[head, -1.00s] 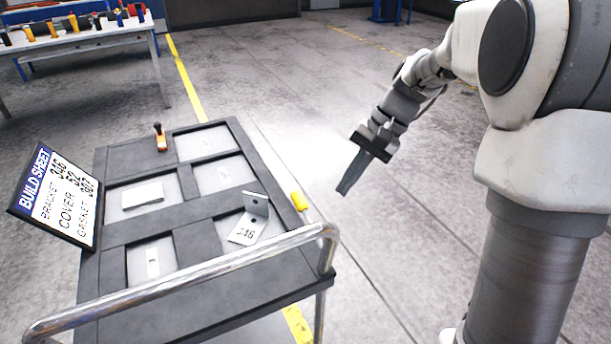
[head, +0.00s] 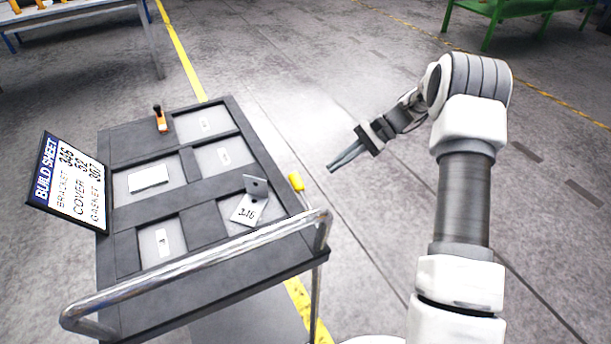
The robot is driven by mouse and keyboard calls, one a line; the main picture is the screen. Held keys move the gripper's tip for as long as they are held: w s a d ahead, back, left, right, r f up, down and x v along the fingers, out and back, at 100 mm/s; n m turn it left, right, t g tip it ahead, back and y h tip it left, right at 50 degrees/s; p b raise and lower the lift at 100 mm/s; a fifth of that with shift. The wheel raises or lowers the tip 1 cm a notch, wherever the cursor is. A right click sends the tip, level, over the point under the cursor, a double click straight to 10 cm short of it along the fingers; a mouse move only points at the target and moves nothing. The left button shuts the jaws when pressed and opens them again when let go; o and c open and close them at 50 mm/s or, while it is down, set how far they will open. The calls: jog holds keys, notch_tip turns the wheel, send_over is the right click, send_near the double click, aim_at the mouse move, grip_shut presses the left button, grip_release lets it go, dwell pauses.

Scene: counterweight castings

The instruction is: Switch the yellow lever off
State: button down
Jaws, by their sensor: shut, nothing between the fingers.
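A small yellow piece (head: 296,182), apparently the lever, sits at the right edge of the dark cart (head: 205,190). It is too small to tell its setting. My gripper (head: 333,168) is shut and empty. In the picture, its fingertips are a little right of and above the yellow piece, apart from it, over the floor beside the cart. Its fingers point down and left.
A white block (head: 148,178) lies in another. An orange, black-topped item (head: 160,120) stands at the far edge. A build sheet board (head: 70,180) leans at left. A metal handrail (head: 200,268) crosses the near side.

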aim_at(305, 199)
jog(key=shift+w+d+f+m+y+p, duration=0.1)
jog(key=shift+w+f+m+y+p, duration=0.15)
jog(key=shift+f, duration=0.25)
jog(key=shift+w+d+f+m+y+p, duration=0.1)
jog(key=shift+w+f+m+y+p, duration=0.15)
jog(key=shift+f, duration=0.25)
jog(key=shift+w+d+f+m+y+p, duration=0.15)
jog(key=shift+f+y, duration=0.15)
jog(key=shift+f, duration=0.2)
jog(key=shift+a, duration=0.1)
jog(key=s+a+f+p, duration=0.1)
jog(key=s+a, duration=0.2)
jog(key=a, duration=0.5)
jog(key=shift+s+a+p, duration=0.2)
jog(key=shift+a+p, duration=0.1)
jog(key=shift+a, duration=0.05)
